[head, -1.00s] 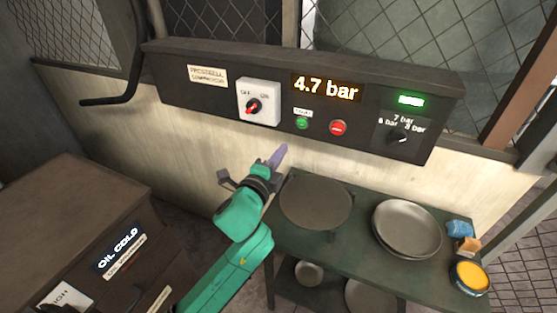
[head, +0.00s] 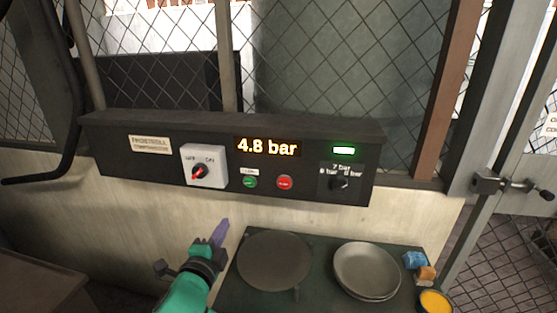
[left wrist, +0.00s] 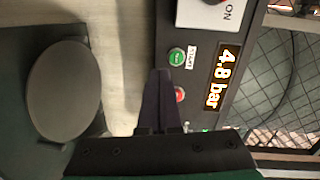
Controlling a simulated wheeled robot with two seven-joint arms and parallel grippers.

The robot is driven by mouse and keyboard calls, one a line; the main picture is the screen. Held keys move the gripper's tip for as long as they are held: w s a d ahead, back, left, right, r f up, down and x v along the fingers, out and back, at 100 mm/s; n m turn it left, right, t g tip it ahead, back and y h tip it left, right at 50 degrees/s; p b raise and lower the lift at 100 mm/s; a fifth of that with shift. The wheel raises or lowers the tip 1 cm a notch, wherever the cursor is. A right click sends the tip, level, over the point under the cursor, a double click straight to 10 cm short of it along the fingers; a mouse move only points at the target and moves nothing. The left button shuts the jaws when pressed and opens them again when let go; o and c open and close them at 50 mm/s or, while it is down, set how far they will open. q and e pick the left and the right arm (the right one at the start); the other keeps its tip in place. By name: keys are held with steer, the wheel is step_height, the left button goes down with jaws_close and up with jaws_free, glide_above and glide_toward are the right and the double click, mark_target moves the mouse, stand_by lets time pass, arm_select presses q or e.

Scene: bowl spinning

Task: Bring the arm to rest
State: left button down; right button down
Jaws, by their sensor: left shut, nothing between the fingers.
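My left gripper (head: 219,236) is shut and empty. Its teal arm comes up from the bottom, and the purple-grey fingers point up toward the control panel (head: 225,205) from just below it. The panel has a red-handled OFF/ON switch (head: 199,171), a green button (head: 250,182), a red button (head: 285,182), a pressure knob (head: 339,184) and a display (head: 268,147) reading 4.8 bar. My right gripper is not in view.
Below the panel a dark green table (head: 325,290) bears a round plate (head: 274,261), stacked bowls (head: 366,270), blue and orange blocks (head: 414,260) and a yellow-topped tin (head: 434,302). A metal gate with a latch (head: 490,183) stands at the right. A brown cabinet (head: 35,282) is at the lower left.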

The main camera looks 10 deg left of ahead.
arm_select(q)
steer(key=s+a+f+n+g+y, duration=0.1)
steer(key=s+a+f+n+g, duration=0.15)
steer(key=s+f+n, duration=0.35)
steer(key=s+a+f+n+g, duration=0.2)
steer(key=s+f+n+g, duration=0.15)
steer(key=f, duration=0.35)
steer(key=s+f+n+g+h, duration=0.1)
steer(key=s+f+n+g, duration=0.5)
steer(key=s, duration=0.7)
steer(key=s+f+m+g, duration=0.1)
steer(key=s+f, duration=0.1)
steer(key=f, duration=1.1)
steer(key=s+f+g, duration=0.2)
steer(key=f, duration=1.1)
steer(key=s+a+f, duration=0.2)
steer(key=s+f, duration=1.1)
steer(key=s, duration=0.2)
steer(key=shift+s+g, duration=0.2)
steer(key=shift+g, duration=0.2)
